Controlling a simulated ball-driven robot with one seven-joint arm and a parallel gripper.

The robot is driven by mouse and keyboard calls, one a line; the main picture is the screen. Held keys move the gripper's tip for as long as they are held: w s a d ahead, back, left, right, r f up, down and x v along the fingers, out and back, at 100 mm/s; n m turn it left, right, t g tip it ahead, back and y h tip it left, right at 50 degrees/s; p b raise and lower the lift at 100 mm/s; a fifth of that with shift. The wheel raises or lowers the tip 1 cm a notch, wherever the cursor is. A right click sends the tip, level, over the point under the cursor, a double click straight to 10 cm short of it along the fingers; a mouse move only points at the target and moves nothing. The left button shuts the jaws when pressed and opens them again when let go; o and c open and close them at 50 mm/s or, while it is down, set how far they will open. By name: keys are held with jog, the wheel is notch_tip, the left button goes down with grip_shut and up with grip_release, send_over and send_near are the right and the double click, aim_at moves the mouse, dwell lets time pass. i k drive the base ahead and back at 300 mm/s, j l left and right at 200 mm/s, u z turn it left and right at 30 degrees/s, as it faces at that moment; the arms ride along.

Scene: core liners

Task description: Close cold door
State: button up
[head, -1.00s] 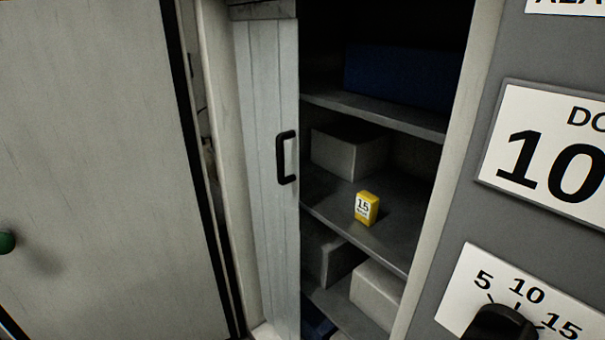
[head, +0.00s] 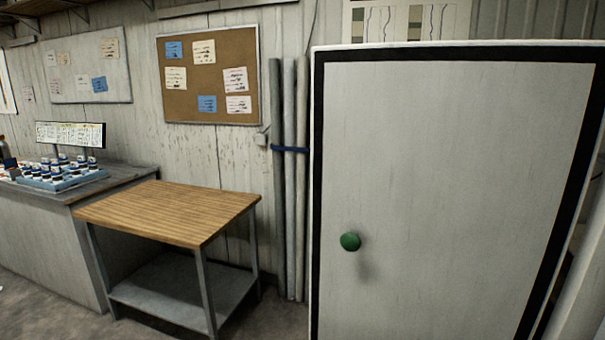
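The cold door (head: 450,190) is a large pale grey panel with a black band, like a seal, along its edges. It fills the right part of the head view and appears to stand open, with its banded face towards me. A round green knob (head: 350,241) sticks out of this face near its left side. The door's bottom edge is cut off by the frame. My gripper is not in view, so its distance from the door and knob cannot be told.
A wood-topped table (head: 175,210) stands left of the door, beside a grey counter (head: 40,230) with a blue rack (head: 60,180) of small jars. Tall tubes (head: 288,200) tied with a blue strap stand against the wall by the door's left edge. Some floor (head: 265,318) is bare.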

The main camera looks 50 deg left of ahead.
aim_at(461, 171)
jog(key=i+j+u, duration=0.2)
jog(key=j, duration=0.2)
jog(key=i+j+u, duration=0.45)
jog(key=j, duration=0.25)
jog(key=i+j+u, duration=0.25)
jog(key=i+j, duration=1.45)
